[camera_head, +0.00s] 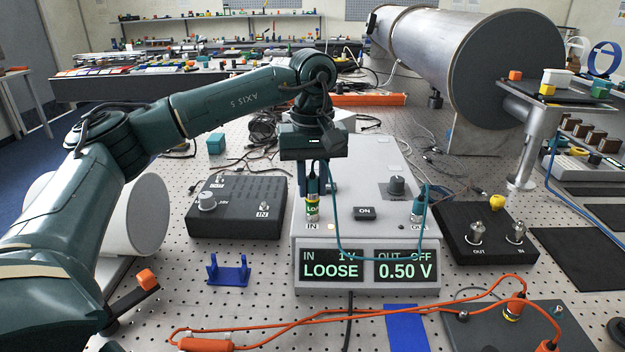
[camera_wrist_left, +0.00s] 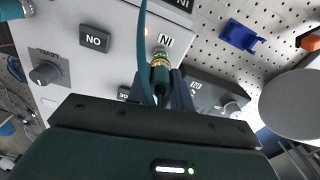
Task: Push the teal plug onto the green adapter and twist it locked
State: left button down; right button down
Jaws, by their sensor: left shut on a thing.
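The teal plug (camera_head: 312,187) points down over the IN socket of the grey instrument box (camera_head: 360,222). Its lower end meets the green adapter (camera_head: 312,212), which has a yellow-green band; it also shows in the left wrist view (camera_wrist_left: 160,58). I cannot tell how deep the plug sits. My left gripper (camera_head: 313,178) is shut on the teal plug from above; in the left wrist view its fingers (camera_wrist_left: 161,88) flank the plug. The display (camera_head: 332,264) reads LOOSE under IN and 0.50 V under OUT. My right gripper is not in view.
A teal cable (camera_head: 336,232) hangs in front of the box and leads to a second teal plug (camera_head: 418,208) at OUT. A black box (camera_head: 236,222) stands left, another (camera_head: 486,250) right. A blue holder (camera_head: 229,272) and orange cables (camera_head: 270,333) lie in front.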

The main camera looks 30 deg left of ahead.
pick_arm(q)
jog(key=shift+m+p, duration=0.3)
jog(key=shift+m, duration=0.7)
jog(key=m, duration=0.3)
jog(key=shift+f, duration=0.1)
jog(key=shift+m+p, duration=0.35)
jog(key=shift+m, duration=0.25)
jog(key=c, duration=1.6)
grip_release()
jog(key=shift+m, duration=0.3)
jog(key=shift+c, duration=0.2)
jog(key=o, duration=0.5)
